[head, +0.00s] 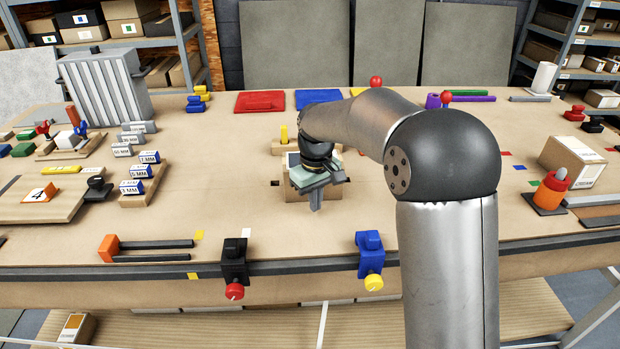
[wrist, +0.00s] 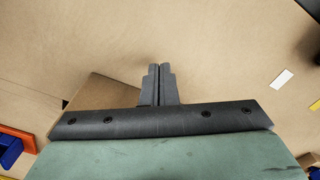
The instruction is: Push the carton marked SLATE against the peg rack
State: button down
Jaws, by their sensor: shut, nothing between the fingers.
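My gripper (head: 316,205) points down over the middle of the table, fingers closed together and empty; the closed fingers also show in the wrist view (wrist: 159,85). A brown carton (head: 296,190) is partly hidden behind my gripper; in the wrist view its brown surface (wrist: 100,92) shows left of the fingers. I cannot tell whether the fingers touch it, and no SLATE marking is legible. A wooden block (head: 280,148) with an upright yellow peg (head: 284,133) stands just behind it, partly hidden by my arm; it may be the peg rack.
Black (head: 235,262) and blue (head: 370,258) clamps sit on the front edge.

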jog(key=shift+w, duration=0.15)
jog(key=shift+w+a+p, duration=0.2)
jog(key=shift+w+p, duration=0.95)
jog(key=shift+w, duration=0.2)
jog(key=shift+w+r, duration=0.1)
jog(key=shift+w, duration=0.05)
jog(key=shift+w, duration=0.3)
jog(key=shift+w+p, duration=0.15)
jog(key=shift+p, duration=0.25)
jog(key=shift+w+a, duration=0.1)
jog(key=shift+w, duration=0.15)
jog(key=shift+s+b, duration=0.65)
jog(key=shift+s, duration=0.8)
notch_tip(320, 180, up, 9)
jog(key=p, duration=0.6)
jog(key=shift+d+p, duration=0.2)
jog(key=shift+p, duration=0.2)
